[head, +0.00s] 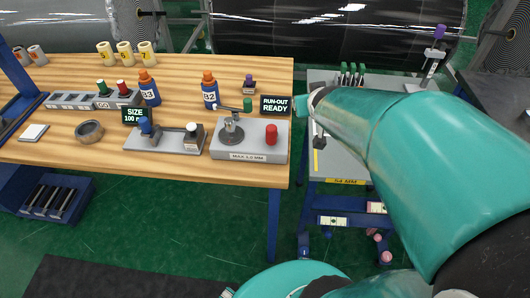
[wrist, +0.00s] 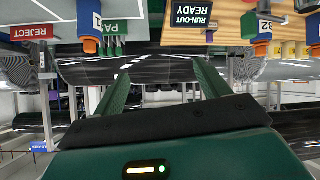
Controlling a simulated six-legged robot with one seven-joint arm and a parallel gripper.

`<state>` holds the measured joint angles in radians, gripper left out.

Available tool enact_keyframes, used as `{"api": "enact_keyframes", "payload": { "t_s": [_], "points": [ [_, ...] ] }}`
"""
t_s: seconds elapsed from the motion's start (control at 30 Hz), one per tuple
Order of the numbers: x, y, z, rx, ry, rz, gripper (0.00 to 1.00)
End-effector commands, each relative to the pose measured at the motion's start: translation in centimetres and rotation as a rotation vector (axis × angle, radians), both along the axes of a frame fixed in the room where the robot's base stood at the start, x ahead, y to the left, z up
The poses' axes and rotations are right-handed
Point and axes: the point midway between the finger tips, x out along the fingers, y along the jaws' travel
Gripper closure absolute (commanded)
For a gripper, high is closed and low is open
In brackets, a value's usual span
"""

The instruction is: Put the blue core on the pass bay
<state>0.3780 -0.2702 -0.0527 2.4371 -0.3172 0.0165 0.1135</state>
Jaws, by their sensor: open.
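A small blue piece that looks like the blue core (head: 144,125) stands at the left end of a grey gauge base (head: 169,138) on the wooden bench, partly behind the size sign. The pass bay's green PASS label (wrist: 119,28) shows upside down at the top of the wrist view, with green posts (wrist: 108,47) beside it. In the head view several green posts (head: 352,72) stand on the grey cart, partly hidden by my arm. My gripper (wrist: 163,68) is open and empty, its two green fingers apart. The blue core does not show in the wrist view.
A run-out block (head: 250,145) with a red knob, blue bottles (head: 210,95) with orange caps, a grey ring (head: 89,132) and a rack (head: 75,101) crowd the bench. A red REJECT label (wrist: 36,33) is left of PASS in the wrist view.

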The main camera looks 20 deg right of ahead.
Motion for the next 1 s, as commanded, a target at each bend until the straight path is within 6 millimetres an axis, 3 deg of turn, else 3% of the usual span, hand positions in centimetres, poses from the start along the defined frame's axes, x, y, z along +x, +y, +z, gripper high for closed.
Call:
{"api": "enact_keyframes", "payload": {
  "t_s": [0.03, 0.2, 0.3, 0.4, 0.57, 1.0],
  "points": [
    [-1.0, 2.8, 1.0, 0.022, 0.034, 0.024, 0.25],
    [-6.2, 11.0, 2.1, 0.117, 0.203, 0.113, 0.25],
    [-9.8, 15.1, 2.5, 0.167, 0.298, 0.182, 0.25],
    [-12.8, 17.8, 2.6, 0.201, 0.374, 0.238, 0.25],
    [-14.9, 19.3, 2.5, 0.223, 0.428, 0.276, 0.25],
    [-14.8, 19.2, 2.5, 0.223, 0.430, 0.274, 0.25]
  ]
}}
